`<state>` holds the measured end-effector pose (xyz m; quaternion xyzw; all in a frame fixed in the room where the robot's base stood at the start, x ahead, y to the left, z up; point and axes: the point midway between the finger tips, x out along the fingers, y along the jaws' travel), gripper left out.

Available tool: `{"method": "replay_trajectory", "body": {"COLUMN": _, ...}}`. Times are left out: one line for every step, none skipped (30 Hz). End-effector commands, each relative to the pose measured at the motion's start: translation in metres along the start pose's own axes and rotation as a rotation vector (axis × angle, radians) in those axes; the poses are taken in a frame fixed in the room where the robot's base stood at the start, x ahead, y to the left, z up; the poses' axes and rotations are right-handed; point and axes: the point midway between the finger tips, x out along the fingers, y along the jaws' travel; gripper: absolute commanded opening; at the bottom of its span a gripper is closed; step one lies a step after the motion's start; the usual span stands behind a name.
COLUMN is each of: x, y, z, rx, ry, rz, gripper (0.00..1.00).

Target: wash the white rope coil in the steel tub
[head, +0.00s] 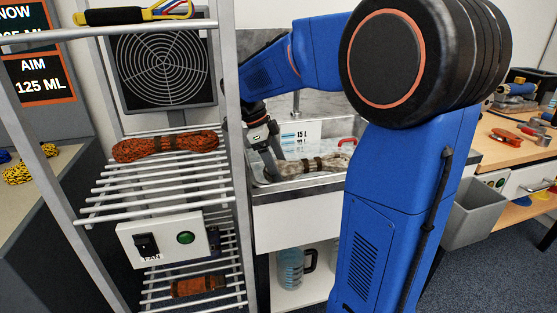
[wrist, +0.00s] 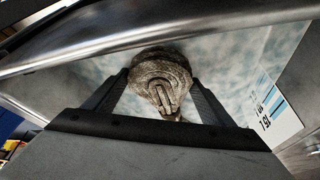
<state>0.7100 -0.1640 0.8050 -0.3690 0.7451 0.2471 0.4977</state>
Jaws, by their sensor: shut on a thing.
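The white rope coil (head: 314,166) looks dull grey-brown, with dark bands around it, and is low inside the steel tub (head: 262,187). In the wrist view, the coil (wrist: 160,75) sits between the two fingers, end-on and brownish. My gripper (head: 274,163) reaches down into the left side of the tub and is shut on the coil; its fingers also show in the wrist view (wrist: 160,92). Cloudy, pale bluish water or tub floor shows behind the coil. My arm hides part of the tub's right side.
A wire rack (head: 115,190) with an orange rope coil (head: 165,146) and a fan (head: 163,68) stands close left of the tub. A level scale (head: 300,137) is on the tub's back wall. A grey bin (head: 474,215) and workbench (head: 510,140) are at right.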

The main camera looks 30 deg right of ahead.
Motion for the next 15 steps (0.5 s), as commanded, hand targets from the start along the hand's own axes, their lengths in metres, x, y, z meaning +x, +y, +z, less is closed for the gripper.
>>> {"method": "replay_trajectory", "body": {"x": 0.003, "y": 0.0, "z": 0.001, "rx": 0.0, "ry": 0.001, "rz": 0.0, "gripper": 0.34}}
{"method": "replay_trajectory", "body": {"x": 0.005, "y": 0.0, "z": 0.002, "rx": 0.0, "ry": 0.001, "rz": 0.0, "gripper": 0.34}}
{"method": "replay_trajectory", "body": {"x": 0.008, "y": 0.0, "z": 0.003, "rx": 0.0, "ry": 0.001, "rz": 0.0, "gripper": 0.34}}
{"method": "replay_trajectory", "body": {"x": 0.01, "y": 0.0, "z": 0.004, "rx": 0.0, "ry": 0.001, "rz": 0.0, "gripper": 0.34}}
{"method": "replay_trajectory", "body": {"x": 0.012, "y": 0.0, "z": 0.005, "rx": 0.0, "ry": 0.001, "rz": 0.0, "gripper": 0.34}}
{"method": "replay_trajectory", "body": {"x": 0.015, "y": 0.0, "z": 0.006, "rx": -0.001, "ry": 0.001, "rz": 0.0, "gripper": 0.34}}
{"method": "replay_trajectory", "body": {"x": 0.017, "y": 0.0, "z": 0.007, "rx": -0.001, "ry": 0.001, "rz": 0.0, "gripper": 0.34}}
{"method": "replay_trajectory", "body": {"x": 0.019, "y": 0.0, "z": 0.007, "rx": -0.001, "ry": 0.001, "rz": 0.0, "gripper": 0.34}}
{"method": "replay_trajectory", "body": {"x": 0.022, "y": 0.0, "z": 0.009, "rx": -0.001, "ry": 0.001, "rz": 0.0, "gripper": 0.34}}
{"method": "replay_trajectory", "body": {"x": 0.024, "y": 0.0, "z": 0.009, "rx": -0.001, "ry": 0.001, "rz": 0.0, "gripper": 0.34}}
{"method": "replay_trajectory", "body": {"x": 0.026, "y": 0.0, "z": 0.011, "rx": -0.001, "ry": 0.001, "rz": 0.0, "gripper": 0.34}}
{"method": "replay_trajectory", "body": {"x": 0.029, "y": 0.0, "z": 0.012, "rx": -0.001, "ry": 0.0, "rz": -0.001, "gripper": 0.34}}
{"method": "replay_trajectory", "body": {"x": 0.03, "y": 0.0, "z": 0.013, "rx": -0.001, "ry": 0.001, "rz": 0.0, "gripper": 0.34}}
{"method": "replay_trajectory", "body": {"x": 0.032, "y": 0.0, "z": 0.013, "rx": -0.001, "ry": 0.001, "rz": 0.0, "gripper": 0.34}}
{"method": "replay_trajectory", "body": {"x": 0.035, "y": 0.0, "z": 0.014, "rx": 0.0, "ry": 0.001, "rz": 0.0, "gripper": 0.34}}
